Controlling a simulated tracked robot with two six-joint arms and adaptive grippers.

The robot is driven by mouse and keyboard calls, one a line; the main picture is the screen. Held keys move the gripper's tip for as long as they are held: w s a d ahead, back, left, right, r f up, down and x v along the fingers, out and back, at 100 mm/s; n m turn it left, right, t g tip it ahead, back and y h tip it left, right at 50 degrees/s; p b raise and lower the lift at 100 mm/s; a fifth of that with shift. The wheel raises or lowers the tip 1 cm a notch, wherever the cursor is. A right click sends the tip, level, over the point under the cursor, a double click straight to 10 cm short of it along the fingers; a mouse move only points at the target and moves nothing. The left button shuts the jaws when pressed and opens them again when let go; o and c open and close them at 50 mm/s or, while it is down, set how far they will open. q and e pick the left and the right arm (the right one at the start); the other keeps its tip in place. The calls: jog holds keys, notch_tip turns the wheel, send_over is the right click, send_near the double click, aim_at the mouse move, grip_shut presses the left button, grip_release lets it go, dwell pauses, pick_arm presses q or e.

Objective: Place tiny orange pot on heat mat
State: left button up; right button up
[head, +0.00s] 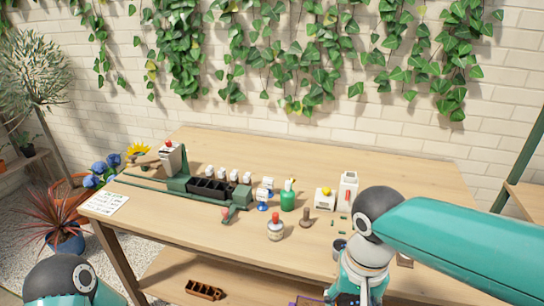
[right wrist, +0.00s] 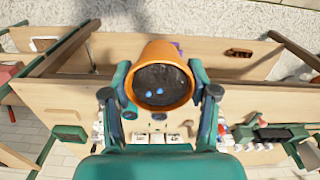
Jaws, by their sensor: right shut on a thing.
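The tiny orange pot (right wrist: 165,52) is in the right wrist view, with its open mouth toward the camera and dark fill with two small bluish spots inside. My right gripper (right wrist: 161,95) is shut on it, one finger on each side. In the head view this gripper (head: 355,288) is at the bottom edge, in front of the bench, and I cannot make out the pot there. A purple-edged flat thing (head: 306,301) is cut off by the bottom edge; I cannot tell whether it is the heat mat. My left gripper is out of view.
The wooden bench (head: 410,165) holds a green rail with a black cell tray (head: 211,188), a green bottle (head: 288,196), a red-topped jar (head: 275,228) and a white box (head: 347,190). A brown tray (head: 203,290) lies on the lower shelf. The bench's back right is clear.

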jog(key=w+d+f+n, duration=0.1)
jog(key=w+d+f, duration=0.2)
jog(key=f, duration=0.6)
jog(key=w+d+f+n, duration=0.1)
jog(key=w+d+f, duration=0.2)
jog(key=w+f, duration=0.5)
notch_tip(320, 180, down, 2)
jog(key=shift+f, duration=0.15)
jog(key=shift+s, duration=0.1)
